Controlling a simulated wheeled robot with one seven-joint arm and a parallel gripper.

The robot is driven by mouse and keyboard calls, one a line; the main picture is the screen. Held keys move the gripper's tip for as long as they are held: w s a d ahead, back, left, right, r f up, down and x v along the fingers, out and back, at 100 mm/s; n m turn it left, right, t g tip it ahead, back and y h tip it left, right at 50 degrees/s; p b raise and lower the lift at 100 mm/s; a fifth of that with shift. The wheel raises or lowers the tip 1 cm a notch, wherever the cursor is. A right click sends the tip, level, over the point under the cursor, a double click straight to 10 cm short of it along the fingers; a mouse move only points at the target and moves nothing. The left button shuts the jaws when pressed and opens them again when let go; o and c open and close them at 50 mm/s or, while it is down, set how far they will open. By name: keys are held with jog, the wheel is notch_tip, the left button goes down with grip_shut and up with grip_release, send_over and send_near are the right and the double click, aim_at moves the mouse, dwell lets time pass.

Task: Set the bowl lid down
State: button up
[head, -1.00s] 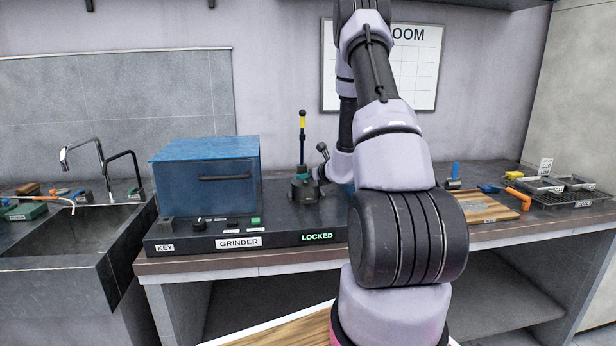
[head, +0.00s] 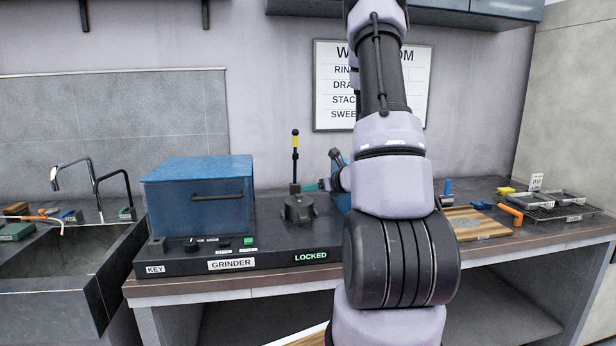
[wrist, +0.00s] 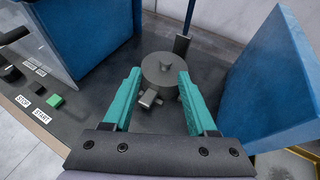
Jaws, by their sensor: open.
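My gripper (wrist: 158,74) has two teal fingers, spread wide and empty. In the wrist view the fingertips appear either side of the lid; whether they touch it I cannot tell. In the head view my gripper (head: 325,185) is just right of the lid, partly hidden by my arm. Whatever is beneath the lid is hidden.
The blue grinder box (head: 200,197) stands left of the lid. A blue panel (wrist: 275,85) stands close on the right in the wrist view. The yellow-tipped lever (head: 295,160) rises behind the lid. A wooden board (head: 478,223) lies farther right.

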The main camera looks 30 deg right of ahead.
jog(key=s+a+r+n+g+y, duration=0.25)
jog(key=a+r+n+y, duration=0.35)
jog(key=a+r+n, duration=0.6)
jog(key=s+a+r+n+g, duration=0.45)
jog(key=s+a+n, duration=0.25)
jog(key=s+a, duration=0.4)
jog(key=s+d+r+n+h, duration=0.2)
jog(key=s+n+h, duration=0.1)
jog(key=s+n, duration=0.2)
jog(key=s+d+r+n+h, duration=0.2)
jog(key=s+r+n+h, duration=0.1)
jog(key=s+n, duration=0.2)
jog(key=shift+s+r+n+t, duration=0.15)
jog(key=shift+s+n+t, duration=0.25)
jog(key=shift+s, duration=0.8)
